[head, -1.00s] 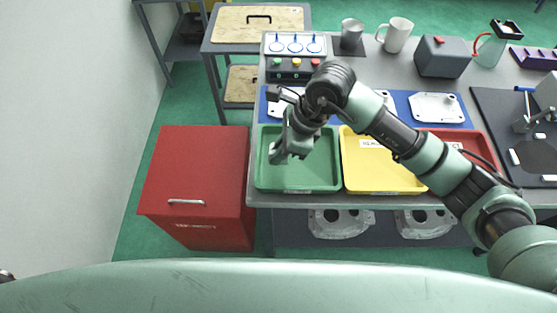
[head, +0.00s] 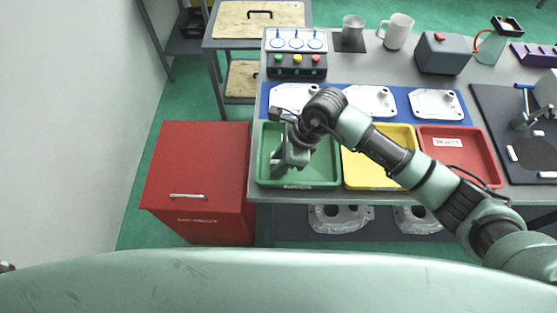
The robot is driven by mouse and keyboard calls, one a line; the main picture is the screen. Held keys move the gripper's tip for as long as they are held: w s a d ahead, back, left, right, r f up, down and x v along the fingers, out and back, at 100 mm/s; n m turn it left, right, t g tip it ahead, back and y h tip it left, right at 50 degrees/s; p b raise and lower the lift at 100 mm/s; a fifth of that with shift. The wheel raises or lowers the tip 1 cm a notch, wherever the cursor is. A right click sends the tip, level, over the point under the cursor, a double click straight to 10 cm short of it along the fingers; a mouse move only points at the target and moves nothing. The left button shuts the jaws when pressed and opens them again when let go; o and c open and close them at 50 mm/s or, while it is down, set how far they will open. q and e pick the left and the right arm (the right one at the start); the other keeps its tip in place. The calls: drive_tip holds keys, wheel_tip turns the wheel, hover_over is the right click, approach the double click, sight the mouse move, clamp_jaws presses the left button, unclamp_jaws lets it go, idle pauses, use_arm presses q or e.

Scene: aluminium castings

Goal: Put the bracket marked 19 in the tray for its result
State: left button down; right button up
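Three pale flat castings lie in a row on a blue mat (head: 396,101): a left one (head: 286,98), a middle one (head: 370,101) and a right one (head: 436,103). No number on them is readable, so I cannot tell which is marked 19. In front stand a green tray (head: 327,172), a yellow tray (head: 372,178) and a red tray (head: 482,160). My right gripper (head: 283,163) points down over the left part of the green tray. Its fingers are too small to show whether they are apart or hold anything. My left gripper is out of view.
A panel with three dials and coloured buttons (head: 297,58) stands behind the mat. A metal cup (head: 352,30), white mug (head: 398,31) and grey box (head: 443,55) stand behind. A red cabinet (head: 195,180) is left of the table. Castings (head: 340,217) lie below the tabletop.

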drive_tip(key=shift+r, duration=0.1)
drive_tip(key=b+v, duration=0.2)
drive_tip(key=v, duration=1)
idle(0.4)
